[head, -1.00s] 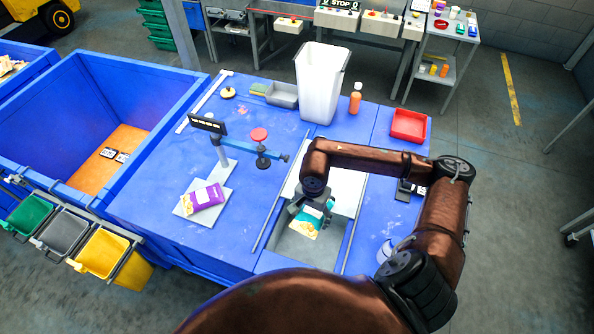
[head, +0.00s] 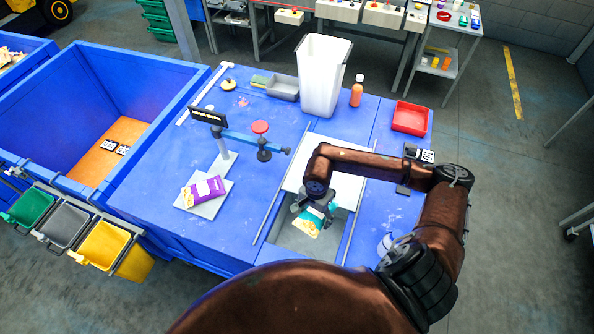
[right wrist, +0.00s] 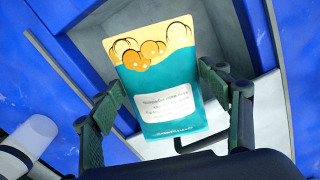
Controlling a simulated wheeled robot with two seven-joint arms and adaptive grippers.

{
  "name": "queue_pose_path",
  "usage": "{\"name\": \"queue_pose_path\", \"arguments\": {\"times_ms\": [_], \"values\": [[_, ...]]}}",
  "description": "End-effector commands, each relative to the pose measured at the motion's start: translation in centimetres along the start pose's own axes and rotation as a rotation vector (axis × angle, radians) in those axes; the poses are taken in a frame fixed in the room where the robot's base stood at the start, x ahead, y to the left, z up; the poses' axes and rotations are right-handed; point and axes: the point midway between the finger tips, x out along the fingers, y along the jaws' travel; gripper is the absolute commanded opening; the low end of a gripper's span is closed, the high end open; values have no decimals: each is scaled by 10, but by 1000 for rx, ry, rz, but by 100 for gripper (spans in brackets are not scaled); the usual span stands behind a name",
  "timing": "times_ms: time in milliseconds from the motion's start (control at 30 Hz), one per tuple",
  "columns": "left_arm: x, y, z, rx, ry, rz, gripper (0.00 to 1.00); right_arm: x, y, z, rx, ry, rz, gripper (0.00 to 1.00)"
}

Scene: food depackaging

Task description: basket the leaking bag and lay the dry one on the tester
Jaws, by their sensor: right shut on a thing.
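A teal and yellow bag (head: 307,227) with a white label is in my right gripper (head: 317,207), over the grey recessed basin (head: 290,240) in the blue table. In the right wrist view the bag (right wrist: 165,85) stands between the two fingers (right wrist: 158,95), face to the camera; I cannot tell how far it is above the basin floor. A purple and yellow bag (head: 206,189) lies on the grey plate (head: 222,190) of a stand with a small dark display (head: 208,116), which I take to be the tester. I see no leak on either bag. My left gripper is out of view.
A tall white bin (head: 321,80) stands at the table's back, with an orange bottle (head: 356,92) beside it. A red tray (head: 410,117) is at the right. A red-knobbed clamp (head: 261,128) stands behind the plate. A large blue bin (head: 60,110) is left.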

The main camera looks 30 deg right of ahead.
Motion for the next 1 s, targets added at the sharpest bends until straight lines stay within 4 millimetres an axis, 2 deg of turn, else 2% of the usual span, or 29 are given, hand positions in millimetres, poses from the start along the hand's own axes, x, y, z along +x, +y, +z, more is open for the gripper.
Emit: {"name": "queue_pose_path", "arguments": {"times_ms": [200,233,500,833,1000], "values": [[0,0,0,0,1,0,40,0,0,0,0,0,-1,43],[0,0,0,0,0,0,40,0,0,0,0,0,-1,72],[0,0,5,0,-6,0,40,0,0,0,0,1,-1,90],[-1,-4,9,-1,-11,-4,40,-2,0,0,0,1,-1,91],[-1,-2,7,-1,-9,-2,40,-20,-1,-1,-1,3,-2,91]]}}
